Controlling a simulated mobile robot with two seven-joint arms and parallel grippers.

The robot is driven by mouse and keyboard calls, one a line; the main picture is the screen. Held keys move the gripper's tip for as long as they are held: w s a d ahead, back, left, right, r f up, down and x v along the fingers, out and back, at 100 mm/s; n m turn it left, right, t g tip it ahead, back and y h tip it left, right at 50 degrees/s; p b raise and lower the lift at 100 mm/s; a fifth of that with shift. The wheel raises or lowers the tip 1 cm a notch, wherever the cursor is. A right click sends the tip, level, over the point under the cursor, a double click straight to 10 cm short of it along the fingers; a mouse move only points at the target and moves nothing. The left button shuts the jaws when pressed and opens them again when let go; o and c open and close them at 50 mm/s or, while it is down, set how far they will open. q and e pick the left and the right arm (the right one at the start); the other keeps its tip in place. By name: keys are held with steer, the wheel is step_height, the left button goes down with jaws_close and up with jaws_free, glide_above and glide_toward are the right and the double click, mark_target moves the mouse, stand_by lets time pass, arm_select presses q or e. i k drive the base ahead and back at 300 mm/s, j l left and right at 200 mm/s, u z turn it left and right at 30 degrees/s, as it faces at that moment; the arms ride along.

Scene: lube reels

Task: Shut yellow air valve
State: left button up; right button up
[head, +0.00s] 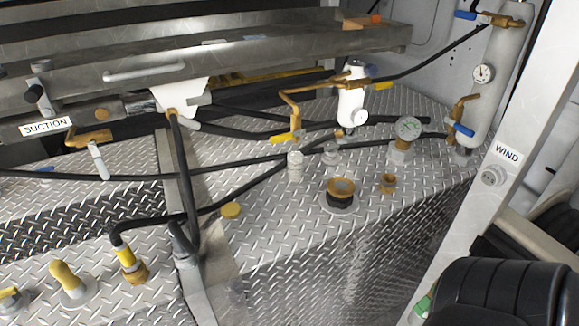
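A yellow valve handle (282,138) sits at the lower end of a bent brass pipe (287,100), left of a white cylindrical unit (352,102) with a small gauge. A second yellow handle (379,85) lies at the right of that unit's top, by the brass fittings. I cannot tell from this view which one is the air valve, nor whether either is open or shut. Neither of my grippers is in view.
Diamond-plate decking (280,220) carries a gauge (408,128), brass fittings and black hoses. A metal post (470,215) labelled WIND slants upward. A dark ribbed shape fills the bottom right; I cannot tell what it is.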

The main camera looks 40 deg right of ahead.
mark_target(390, 84)
steer(key=z, duration=1.9)
steer(key=l, duration=0.2)
steer(key=l+u, duration=0.25)
steer(key=i+l+u, duration=0.1)
steer(key=u, duration=0.2)
steer(key=l, duration=0.1)
